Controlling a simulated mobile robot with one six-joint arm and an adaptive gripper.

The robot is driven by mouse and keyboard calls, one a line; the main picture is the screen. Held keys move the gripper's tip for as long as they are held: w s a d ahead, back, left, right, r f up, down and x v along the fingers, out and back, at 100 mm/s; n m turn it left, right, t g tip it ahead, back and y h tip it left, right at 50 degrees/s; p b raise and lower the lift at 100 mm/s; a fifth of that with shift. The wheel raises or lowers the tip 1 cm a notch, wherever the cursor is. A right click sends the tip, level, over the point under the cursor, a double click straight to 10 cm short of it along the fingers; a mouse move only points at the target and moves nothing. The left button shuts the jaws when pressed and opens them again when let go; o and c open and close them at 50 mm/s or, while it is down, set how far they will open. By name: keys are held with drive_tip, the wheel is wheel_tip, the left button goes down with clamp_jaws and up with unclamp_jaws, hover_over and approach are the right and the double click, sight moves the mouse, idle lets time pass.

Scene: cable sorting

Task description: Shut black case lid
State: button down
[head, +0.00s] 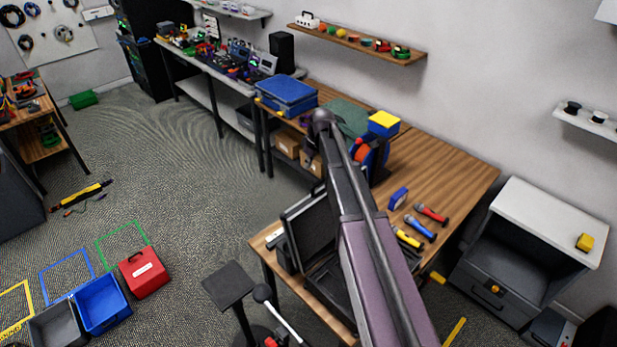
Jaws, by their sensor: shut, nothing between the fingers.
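The black case (311,228) stands open on the near left end of the wooden table. Its lid is raised, tilted up on the left side, and its dark base (326,283) lies beside it to the right. My arm crosses in front and hides part of the base and the right edge of the lid. My gripper cannot be made out; it is out of sight behind my own arm. Whether anything touches the lid is hidden.
Red, blue and yellow-handled tools (432,214) and a blue box (398,198) lie right of my arm on the wooden table (455,172).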

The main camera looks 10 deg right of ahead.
drive_tip(key=shift+f, duration=0.15)
drive_tip(key=b+x, duration=1)
drive_tip(key=shift+s+d+r+p, duration=1.05)
drive_tip(key=shift+s+d+p, duration=0.05)
drive_tip(key=shift+s+d, duration=0.15)
drive_tip(key=shift+s+a, duration=0.1)
